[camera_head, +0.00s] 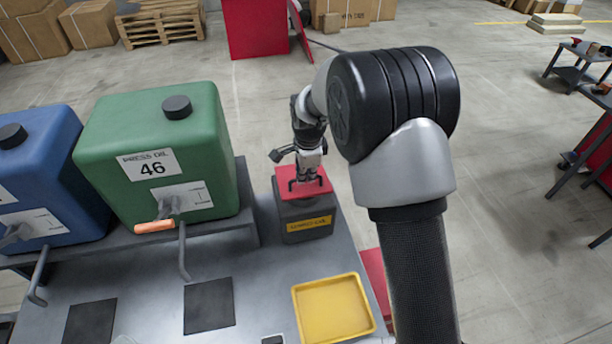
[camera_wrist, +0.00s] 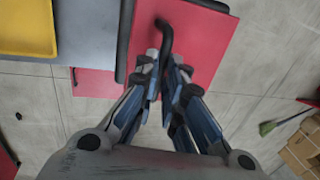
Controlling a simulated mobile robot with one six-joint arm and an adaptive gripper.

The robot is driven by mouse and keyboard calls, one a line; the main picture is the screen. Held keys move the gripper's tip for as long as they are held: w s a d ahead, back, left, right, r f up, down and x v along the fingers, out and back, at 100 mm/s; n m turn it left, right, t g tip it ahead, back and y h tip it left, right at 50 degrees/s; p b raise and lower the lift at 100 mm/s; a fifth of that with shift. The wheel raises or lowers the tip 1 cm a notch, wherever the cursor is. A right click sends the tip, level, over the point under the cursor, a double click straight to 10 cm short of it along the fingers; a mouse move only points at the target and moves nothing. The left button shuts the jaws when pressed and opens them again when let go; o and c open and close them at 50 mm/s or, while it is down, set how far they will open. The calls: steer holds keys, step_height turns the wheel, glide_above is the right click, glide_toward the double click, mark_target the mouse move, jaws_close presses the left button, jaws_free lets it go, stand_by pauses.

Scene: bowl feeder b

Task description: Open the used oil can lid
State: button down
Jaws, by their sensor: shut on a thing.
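The used oil can (camera_head: 308,219) is a dark grey box with a yellow label, standing at the back right of the metal bench. Its red lid (camera_head: 284,183) sits over the top of the can. In the wrist view the lid (camera_wrist: 208,40) fills the upper middle, with a dark edge along its left side. A dark bar handle (camera_wrist: 165,35) stands on the lid. My gripper (camera_head: 307,177) is above the lid with its fingers closed on the handle, as the wrist view (camera_wrist: 168,65) also shows. I cannot tell whether the lid is raised at all.
A yellow tray (camera_head: 333,309) lies on the bench (camera_head: 262,290) in front of the can. A green oil tank (camera_head: 210,120) and a blue tank (camera_head: 45,165) stand to the left, with taps and bent spouts. A red cabinet (camera_head: 256,30) is behind.

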steer(key=w+a+r+p, duration=0.2)
steer(key=w+r+p, duration=0.3)
steer(key=w, duration=0.5)
steer(key=shift+w+r+p, duration=0.2)
steer(key=shift+r+p, duration=0.05)
steer(key=shift+p, duration=0.45)
steer(key=c, duration=2.2)
jaws_free()
steer(key=shift+f, duration=0.25)
steer(key=shift+o, duration=1.4)
steer(key=shift+s, duration=0.2)
steer(key=shift+o, duration=1.2)
steer(key=shift+w, duration=0.15)
steer(key=shift+w+a, duration=0.1)
steer(key=shift+w, duration=0.15)
step_height(320, 180, up, 12)
steer(key=s, duration=0.2)
steer(key=shift+s+d, duration=0.15)
steer(key=shift+d, duration=0.05)
